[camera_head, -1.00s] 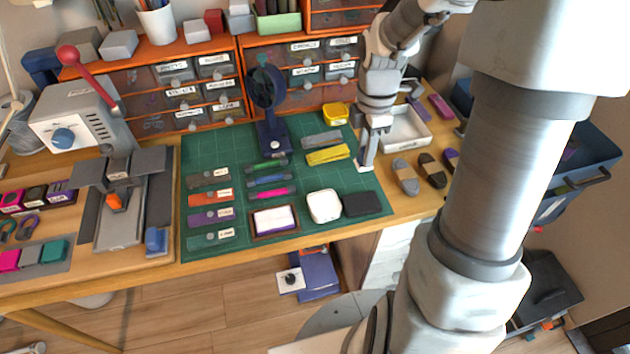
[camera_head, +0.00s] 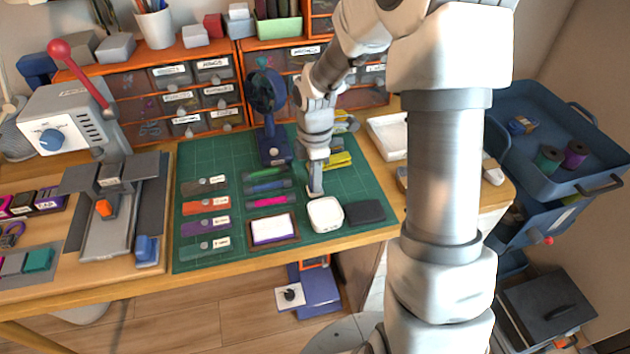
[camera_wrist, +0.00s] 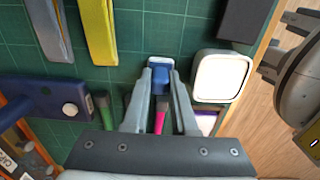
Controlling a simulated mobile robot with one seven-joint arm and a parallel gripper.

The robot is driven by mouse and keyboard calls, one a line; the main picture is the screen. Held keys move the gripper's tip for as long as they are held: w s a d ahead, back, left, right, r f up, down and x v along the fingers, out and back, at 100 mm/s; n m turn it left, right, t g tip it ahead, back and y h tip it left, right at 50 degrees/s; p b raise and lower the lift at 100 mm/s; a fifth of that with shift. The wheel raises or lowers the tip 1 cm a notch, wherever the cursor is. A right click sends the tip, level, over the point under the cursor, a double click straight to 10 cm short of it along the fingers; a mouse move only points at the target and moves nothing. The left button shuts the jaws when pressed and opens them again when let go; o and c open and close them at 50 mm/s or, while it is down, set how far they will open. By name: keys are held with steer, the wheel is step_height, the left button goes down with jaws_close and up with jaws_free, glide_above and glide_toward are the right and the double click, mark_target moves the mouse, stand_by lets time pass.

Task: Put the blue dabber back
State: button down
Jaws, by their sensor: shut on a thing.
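My gripper (camera_head: 314,191) points down over the green cutting mat (camera_head: 345,179), just behind the white square container (camera_head: 325,215). In the wrist view my gripper (camera_wrist: 161,73) is shut on the blue dabber (camera_wrist: 160,78), a small blue block with a pale end, held between the fingertips. The white container (camera_wrist: 221,76) is close to the right of it in that view. Whether the dabber touches the mat cannot be told. In the head view the dabber is too small or hidden to make out.
A framed white pad (camera_head: 271,229) and a black pad (camera_head: 365,211) lie at the mat's front. Pink, blue and green pens lie left of my gripper, including a pink pen (camera_head: 268,201). A dark blue fan (camera_head: 268,100) stands behind. Yellow strips (camera_head: 338,160) lie behind right.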

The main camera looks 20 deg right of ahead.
steer(key=c, duration=0.7)
jaws_free()
steer(key=shift+f, duration=0.2)
step_height(320, 180, up, 13)
steer(key=p, duration=0.4)
steer(key=s+r+m+t, duration=0.3)
steer(key=s+r+m, duration=0.4)
steer(key=s+m, duration=0.25)
steer(key=s+r+m+t, duration=0.3)
steer(key=s+r+m, duration=0.3)
steer(key=s+m, duration=0.4)
steer(key=shift+n, duration=0.75)
steer(key=r+p, duration=0.8)
steer(key=s+r+p, duration=0.1)
steer(key=r+p, duration=0.3)
steer(key=shift+r, duration=0.3)
